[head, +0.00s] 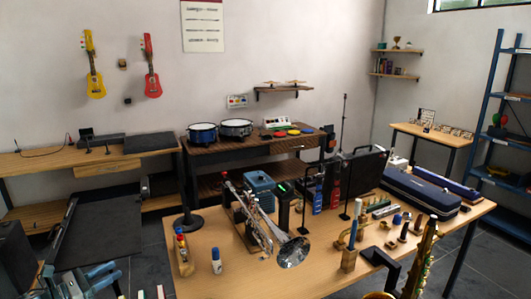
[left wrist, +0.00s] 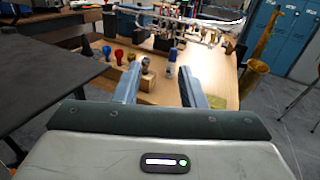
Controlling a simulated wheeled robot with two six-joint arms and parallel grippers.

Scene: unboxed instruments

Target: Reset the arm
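My left gripper (head: 112,274) shows at the lower left of the head view, beside the left end of the wooden table (head: 235,275). In the left wrist view its two blue-grey fingers (left wrist: 160,86) stand apart with nothing between them, so it is open and empty. Beyond the fingers lie the table and small items, including a blue-and-white bottle (left wrist: 172,62). My right gripper is in neither view.
The table carries a silver trumpet (head: 262,225), a white bottle with a blue cap (head: 216,262), a navy case (head: 421,191) and several small parts. A golden saxophone (head: 420,260) stands at the front right. A dark flat panel (head: 100,235) lies left of the table.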

